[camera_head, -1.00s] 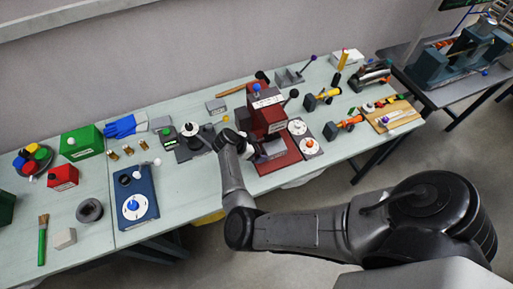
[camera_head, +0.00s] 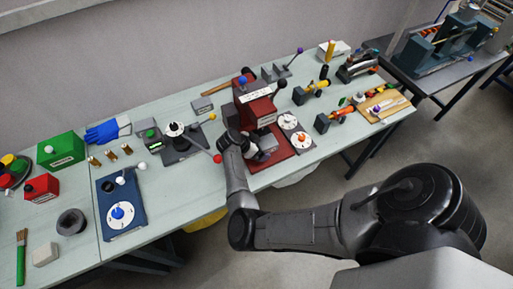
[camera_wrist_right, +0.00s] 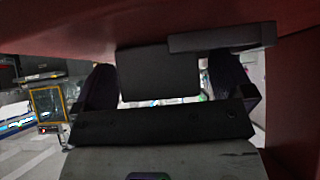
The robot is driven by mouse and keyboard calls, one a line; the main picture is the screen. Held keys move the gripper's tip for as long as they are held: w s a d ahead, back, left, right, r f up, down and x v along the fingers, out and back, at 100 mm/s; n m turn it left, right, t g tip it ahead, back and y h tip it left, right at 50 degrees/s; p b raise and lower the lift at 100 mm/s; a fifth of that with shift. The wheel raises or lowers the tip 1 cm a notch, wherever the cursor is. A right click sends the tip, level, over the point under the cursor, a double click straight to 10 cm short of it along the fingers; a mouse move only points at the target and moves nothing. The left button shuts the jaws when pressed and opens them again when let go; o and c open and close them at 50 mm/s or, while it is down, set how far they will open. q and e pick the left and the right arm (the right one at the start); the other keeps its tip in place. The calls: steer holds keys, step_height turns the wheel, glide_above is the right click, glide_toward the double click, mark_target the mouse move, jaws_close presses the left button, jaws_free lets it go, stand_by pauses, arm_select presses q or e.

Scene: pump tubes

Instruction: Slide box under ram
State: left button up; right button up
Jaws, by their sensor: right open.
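The red press (camera_head: 258,112) stands near the middle of the bench, on a red base plate (camera_head: 285,163). A small grey box-like block (camera_head: 266,143) shows low at its front, partly hidden by my gripper. My right gripper (camera_head: 258,153) is at the press's front, low over the base. In the right wrist view its two dark fingers (camera_wrist_right: 160,88) stand apart. A dark grey block (camera_wrist_right: 157,72) shows between them, under the red press body (camera_wrist_right: 80,30). I cannot tell whether this block is the box or the ram, or whether the fingers touch it. My left gripper is not in view.
A lever with a red knob (camera_head: 217,158) lies just left of my right wrist. A dark plate with white dials (camera_head: 295,132) stands right of the press. A blue dial panel (camera_head: 127,200) is to the left.

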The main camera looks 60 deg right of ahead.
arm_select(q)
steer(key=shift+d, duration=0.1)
arm_select(e)
steer(key=shift+c, duration=0.5)
steer(key=c, duration=0.4)
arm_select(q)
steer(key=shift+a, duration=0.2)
arm_select(e)
steer(key=c, duration=0.6)
steer(key=shift+w+d, duration=0.1)
steer(key=shift+w, duration=0.05)
steer(key=shift+w+d, duration=0.7)
steer(key=shift+w, duration=0.35)
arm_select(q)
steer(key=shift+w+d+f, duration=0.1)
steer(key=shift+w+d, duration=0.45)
arm_select(e)
steer(key=shift+f, duration=0.2)
